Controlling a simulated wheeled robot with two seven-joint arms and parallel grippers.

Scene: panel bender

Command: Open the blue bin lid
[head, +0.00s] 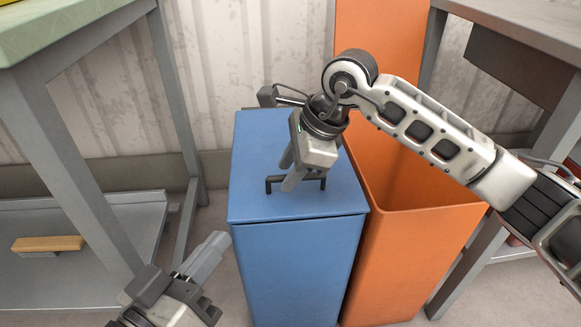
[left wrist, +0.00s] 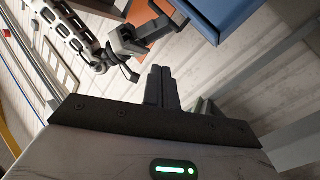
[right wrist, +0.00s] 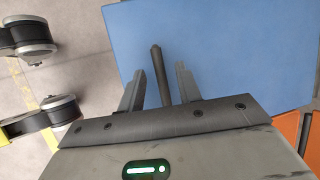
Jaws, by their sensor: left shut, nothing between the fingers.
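The blue bin (head: 292,270) stands upright in the middle of the head view. Its lid (head: 258,150) lies flat and closed, with a black bar handle (head: 312,176) on top. My right gripper (head: 289,174) points down over the handle. In the right wrist view the two fingers are apart, with the handle (right wrist: 160,75) between them and a gap on each side. The blue lid (right wrist: 230,50) fills much of that view. My left gripper (head: 205,255) is shut and empty, low and to the left of the bin; its fingers meet in the left wrist view (left wrist: 158,88).
An orange bin (head: 400,255) stands open against the right of the blue bin, its orange lid (head: 378,30) raised behind. A table frame with a lower shelf (head: 90,265) is at left, another table (head: 530,30) at right. A corrugated wall is behind.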

